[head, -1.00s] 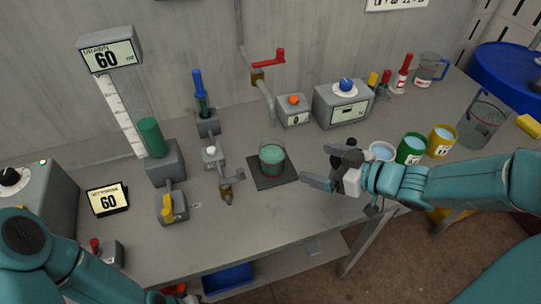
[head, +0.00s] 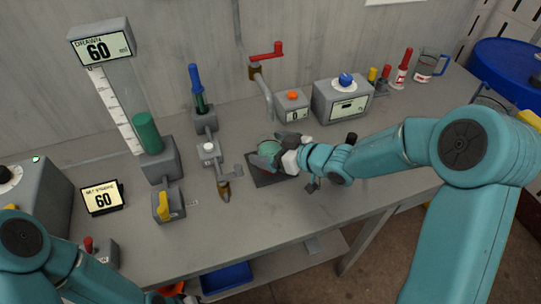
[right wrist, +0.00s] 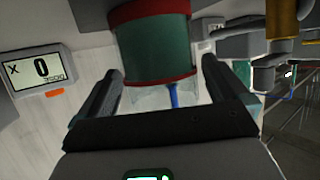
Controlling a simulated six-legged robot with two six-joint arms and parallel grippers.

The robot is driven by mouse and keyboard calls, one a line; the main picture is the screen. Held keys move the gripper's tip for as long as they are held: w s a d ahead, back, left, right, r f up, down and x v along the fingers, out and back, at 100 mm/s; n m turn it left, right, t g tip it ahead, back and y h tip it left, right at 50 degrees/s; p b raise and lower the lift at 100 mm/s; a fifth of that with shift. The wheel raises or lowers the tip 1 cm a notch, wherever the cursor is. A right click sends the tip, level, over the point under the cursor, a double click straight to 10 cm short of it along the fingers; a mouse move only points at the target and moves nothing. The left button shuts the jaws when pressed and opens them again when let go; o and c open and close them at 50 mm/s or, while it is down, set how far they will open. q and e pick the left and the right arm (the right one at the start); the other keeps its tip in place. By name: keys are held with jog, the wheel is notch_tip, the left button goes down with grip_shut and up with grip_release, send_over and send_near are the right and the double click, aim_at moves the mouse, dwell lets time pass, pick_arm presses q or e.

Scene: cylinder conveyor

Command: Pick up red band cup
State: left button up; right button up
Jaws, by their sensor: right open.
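The red band cup (head: 269,148) is a clear cup with green content, standing on a dark square mat (head: 262,180) in the head view. My right gripper (head: 276,150) is at the cup and partly covers it. In the right wrist view the cup (right wrist: 153,48) shows large, with red bands around it. The two dark fingers of my right gripper (right wrist: 164,78) are apart, one on each side of the cup, with visible gaps. My left arm is at the lower left of the head view; its gripper is not clearly visible.
A tap with a red handle (head: 266,52) and a counter box with an orange button (head: 291,106) stand behind the cup. A grey valve (head: 222,180) is left of it. A dial box (head: 342,100) is behind right. The front bench strip is clear.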

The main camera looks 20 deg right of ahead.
aim_at(270, 120)
jog(key=shift+s+a, duration=0.1)
jog(key=shift+c, duration=0.9)
jog(key=c, duration=1.2)
notch_tip(270, 120, up, 10)
jog(key=p, duration=0.2)
jog(key=shift+r+p, duration=0.1)
jog(key=shift+p, duration=0.3)
jog(key=shift+c, duration=0.2)
jog(key=o, duration=0.9)
jog(key=c, duration=0.9)
